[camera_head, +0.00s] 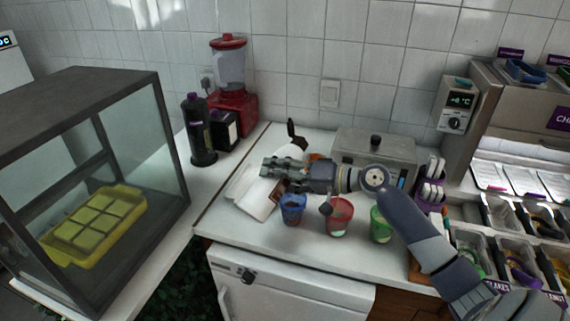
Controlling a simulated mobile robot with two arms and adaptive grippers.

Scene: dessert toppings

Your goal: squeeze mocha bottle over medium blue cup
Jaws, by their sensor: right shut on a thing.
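The blue cup (293,207) stands near the front of the white counter, left of a red cup (338,214) and a green cup (380,224). My right gripper (279,168) reaches in from the right and is shut, just above and behind the blue cup. Below it is a tilted white body with a brown label (277,191), which looks like the mocha bottle. A dark brown part shows close to the blue cup's rim; whether sauce flows is too small to tell. The gripper partly hides the bottle. My left gripper is out of view.
A white container with a dark brown top (291,133) stands behind the gripper. A silver appliance (372,155) stands behind the cups. A red blender (232,90) and a black bottle (199,130) stand back left. A glass case (90,170) fills the left; topping bins line the right.

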